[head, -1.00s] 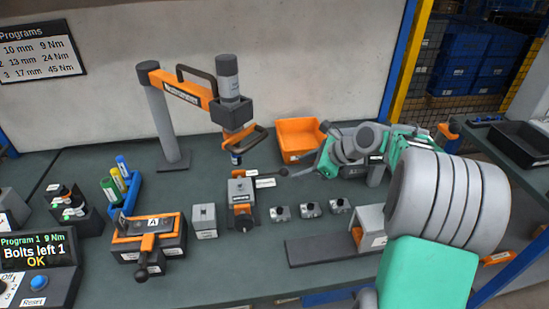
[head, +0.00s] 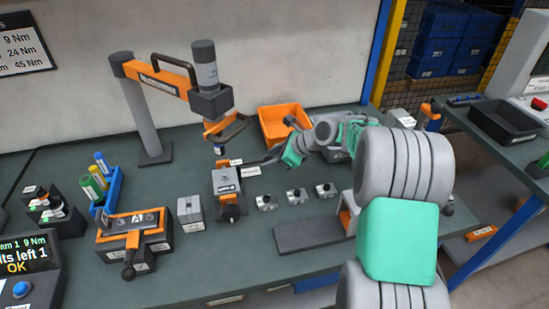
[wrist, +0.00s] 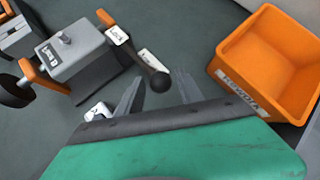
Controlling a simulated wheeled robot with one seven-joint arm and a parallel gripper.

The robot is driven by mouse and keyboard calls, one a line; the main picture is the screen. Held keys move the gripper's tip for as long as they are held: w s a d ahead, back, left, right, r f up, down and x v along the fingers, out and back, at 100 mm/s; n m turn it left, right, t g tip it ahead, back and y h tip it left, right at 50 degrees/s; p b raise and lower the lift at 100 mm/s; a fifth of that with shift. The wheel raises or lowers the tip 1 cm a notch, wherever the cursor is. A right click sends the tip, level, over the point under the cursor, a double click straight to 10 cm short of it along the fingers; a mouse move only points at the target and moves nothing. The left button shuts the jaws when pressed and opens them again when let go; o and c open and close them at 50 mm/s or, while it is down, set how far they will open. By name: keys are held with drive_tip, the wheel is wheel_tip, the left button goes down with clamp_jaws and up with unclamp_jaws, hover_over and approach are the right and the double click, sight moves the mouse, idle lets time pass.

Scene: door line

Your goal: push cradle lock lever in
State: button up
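The cradle (head: 227,181) is a grey block with orange parts on the bench; it also shows at the upper left in the wrist view (wrist: 78,66). Its lock lever (wrist: 144,66) is a dark rod with a black ball knob, running from beside the white "Lock" tag (wrist: 118,35). My gripper (wrist: 160,76) is open, and the knob appears between its two fingertips in the wrist view. I cannot tell whether a finger touches it. In the head view my gripper (head: 268,161) is small, at the cradle's right, and the knob is hard to make out.
An orange bin (head: 281,125) stands close behind my gripper. A tool arm (head: 170,85) overhangs the bench behind the cradle. Several small metal parts (head: 296,195) lie right of the cradle. An orange-topped fixture (head: 134,232) and a grey block (head: 190,212) stand to its left.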

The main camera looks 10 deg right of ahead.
clamp_jaws()
idle(1.1)
